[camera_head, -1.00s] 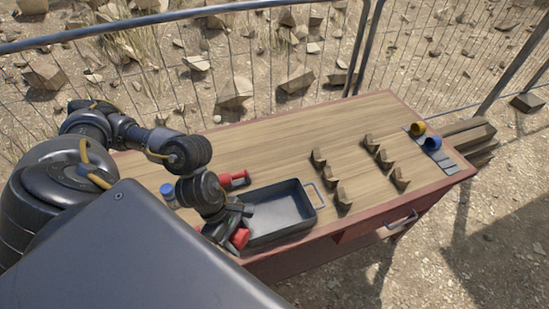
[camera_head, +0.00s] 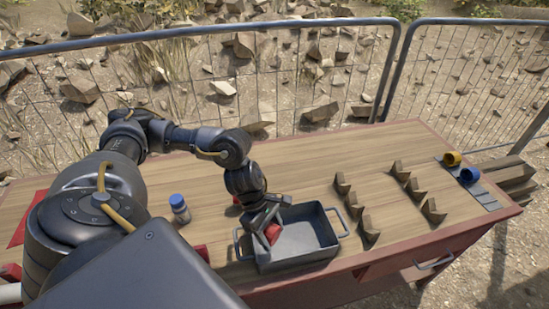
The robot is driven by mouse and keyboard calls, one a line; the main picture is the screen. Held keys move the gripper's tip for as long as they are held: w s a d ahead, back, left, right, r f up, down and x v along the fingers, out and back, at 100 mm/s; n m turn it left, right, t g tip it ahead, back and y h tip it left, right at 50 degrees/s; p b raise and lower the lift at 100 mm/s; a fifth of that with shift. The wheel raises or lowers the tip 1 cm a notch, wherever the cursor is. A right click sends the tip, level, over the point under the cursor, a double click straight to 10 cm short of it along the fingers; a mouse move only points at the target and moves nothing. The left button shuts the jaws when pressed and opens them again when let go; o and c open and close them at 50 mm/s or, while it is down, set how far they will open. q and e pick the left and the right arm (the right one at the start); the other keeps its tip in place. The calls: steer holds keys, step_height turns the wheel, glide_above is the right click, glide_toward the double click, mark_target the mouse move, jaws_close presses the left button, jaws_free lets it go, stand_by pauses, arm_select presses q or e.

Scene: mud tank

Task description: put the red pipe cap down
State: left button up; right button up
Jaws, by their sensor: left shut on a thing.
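The red pipe cap (camera_head: 273,233) is held between the jaws of my left gripper (camera_head: 268,226), which points down and is shut on it. The gripper and cap are over the left part of the grey metal tray (camera_head: 318,259), near its left wall. I cannot tell whether the cap touches the tray floor. The gripper fingers hide part of the cap. The rest of the tray looks empty. My right gripper is not in view.
A blue-lidded jar (camera_head: 179,208) stands left of the tray on the wooden bench (camera_head: 320,165). Several wooden V-blocks (camera_head: 369,231) stand right of the tray. A wire fence runs behind.

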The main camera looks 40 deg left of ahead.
mark_target(274, 231)
arm_select(q)
steer(key=shift+w+a+f, duration=0.15)
steer(key=shift+w+f, duration=0.35)
steer(key=shift+f, duration=0.15)
steer(key=shift+w+a+f, duration=0.15)
steer(key=shift+w+f, duration=0.3)
steer(key=shift+f, duration=0.15)
step_height(274, 231, down, 3)
steer(key=shift+w+a+f+p, duration=0.1)
steer(key=shift+w+f+p, duration=0.1)
steer(key=shift+p, duration=0.2)
steer(key=shift+s, duration=0.1)
steer(key=shift+f+b, duration=0.55)
steer(key=shift+b, duration=0.25)
steer(key=o, duration=0.8)
